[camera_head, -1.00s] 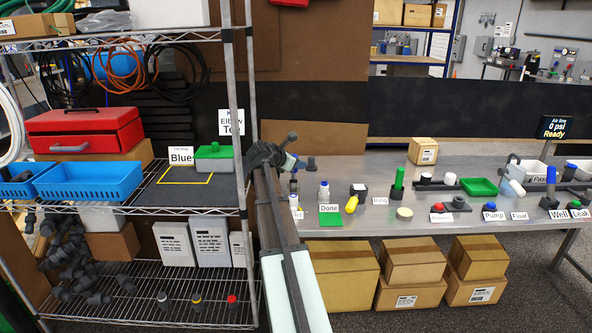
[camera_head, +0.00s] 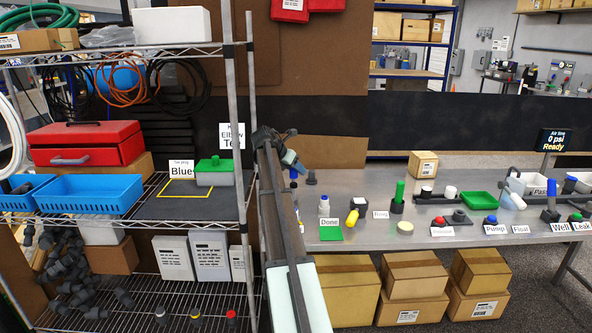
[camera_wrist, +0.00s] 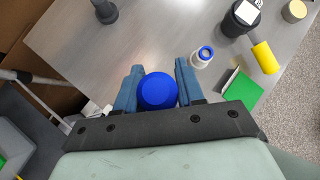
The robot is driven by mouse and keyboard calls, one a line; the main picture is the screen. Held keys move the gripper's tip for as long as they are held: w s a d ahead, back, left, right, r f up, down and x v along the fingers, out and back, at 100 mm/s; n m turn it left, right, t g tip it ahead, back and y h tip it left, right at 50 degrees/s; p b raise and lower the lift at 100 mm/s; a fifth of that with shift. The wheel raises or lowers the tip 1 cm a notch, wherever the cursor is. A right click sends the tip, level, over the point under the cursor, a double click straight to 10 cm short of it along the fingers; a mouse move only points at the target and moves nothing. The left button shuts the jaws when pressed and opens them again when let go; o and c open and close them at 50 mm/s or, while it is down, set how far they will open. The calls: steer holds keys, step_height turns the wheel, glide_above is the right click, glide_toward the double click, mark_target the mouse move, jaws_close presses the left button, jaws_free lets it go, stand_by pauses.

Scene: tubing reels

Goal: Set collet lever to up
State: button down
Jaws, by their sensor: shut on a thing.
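My gripper (camera_head: 296,165) is over the left end of the grey table. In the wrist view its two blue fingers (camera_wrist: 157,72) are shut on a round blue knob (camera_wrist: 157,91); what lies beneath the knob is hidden. A black cylinder with a white top (camera_head: 360,203) and a slanting yellow handle (camera_head: 352,217) stands on the table to the right, apart from my gripper. The yellow handle also shows in the wrist view (camera_wrist: 265,57). I cannot tell for sure whether this is the collet lever; its label is not readable.
A white bottle with a blue ring (camera_head: 324,207) and a green pad (camera_head: 331,234) stand near the gripper. A green upright handle (camera_head: 399,192) and several labelled fixtures are farther right. A wire shelf post (camera_head: 237,130) stands close to the left of my arm.

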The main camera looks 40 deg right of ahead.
steer(key=shift+w+d, duration=0.1)
steer(key=shift+w, duration=0.05)
steer(key=c, duration=0.8)
jaws_free()
step_height(320, 180, up, 10)
stand_by(0.4)
